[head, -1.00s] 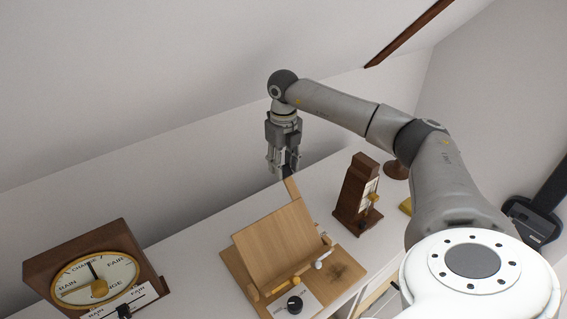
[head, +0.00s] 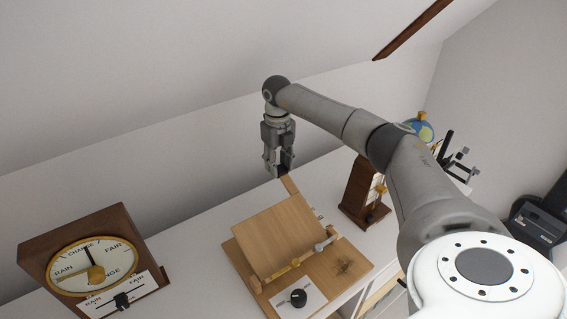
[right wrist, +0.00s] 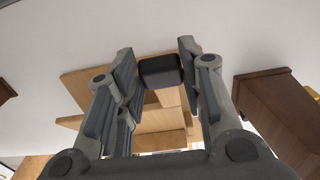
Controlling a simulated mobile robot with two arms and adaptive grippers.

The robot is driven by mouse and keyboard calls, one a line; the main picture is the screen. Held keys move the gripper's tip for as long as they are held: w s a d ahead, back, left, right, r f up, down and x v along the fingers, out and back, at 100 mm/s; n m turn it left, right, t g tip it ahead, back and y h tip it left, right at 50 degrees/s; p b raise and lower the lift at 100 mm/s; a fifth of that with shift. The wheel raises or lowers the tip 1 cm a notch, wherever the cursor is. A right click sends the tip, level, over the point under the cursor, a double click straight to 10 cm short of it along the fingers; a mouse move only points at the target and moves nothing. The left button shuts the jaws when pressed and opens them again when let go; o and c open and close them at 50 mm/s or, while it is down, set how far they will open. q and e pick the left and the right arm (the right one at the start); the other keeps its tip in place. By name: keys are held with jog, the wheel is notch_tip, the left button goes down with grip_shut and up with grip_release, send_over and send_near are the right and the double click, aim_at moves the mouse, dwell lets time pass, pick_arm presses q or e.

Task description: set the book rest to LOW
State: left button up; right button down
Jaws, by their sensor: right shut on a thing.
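The book rest (head: 275,237) is a tilted light-wood board on a wooden base (head: 343,266), with a narrow wooden strip (head: 290,186) at its upper edge. A small grey lever (head: 326,243) is at its lower right side. A card with a black knob (head: 298,298) lies in front; I cannot read its markings. My right gripper (head: 279,167) is at the rest's far upper edge. It is shut on a black block (right wrist: 160,70), which sits between its fingertips in the right wrist view. The rest's wood (right wrist: 157,123) shows behind the fingers. My left gripper is not in view.
A wooden dial case marked RAIN, CHANGE, FAIR (head: 120,225) stands at the left. A dark brown upright case (head: 358,190) stands just right of the rest. A globe (head: 420,130) is farther back. The sloping wall is close behind my gripper. Free desk (head: 195,250) lies between dial and rest.

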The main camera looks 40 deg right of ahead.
jog(key=shift+w, duration=0.2)
jog(key=c, duration=1.3)
grip_release()
jog(key=shift+w, duration=0.1)
jog(key=o, duration=0.3)
jog(key=shift+w+f, duration=0.15)
jog(key=shift+o, duration=0.2)
jog(key=shift+w+f, duration=0.1)
jog(key=shift+f, duration=0.05)
jog(key=shift+s+r, duration=0.2)
notch_tip(320, 180, up, 7)
jog(key=shift+w+r, duration=0.1)
jog(key=shift+r, duration=0.05)
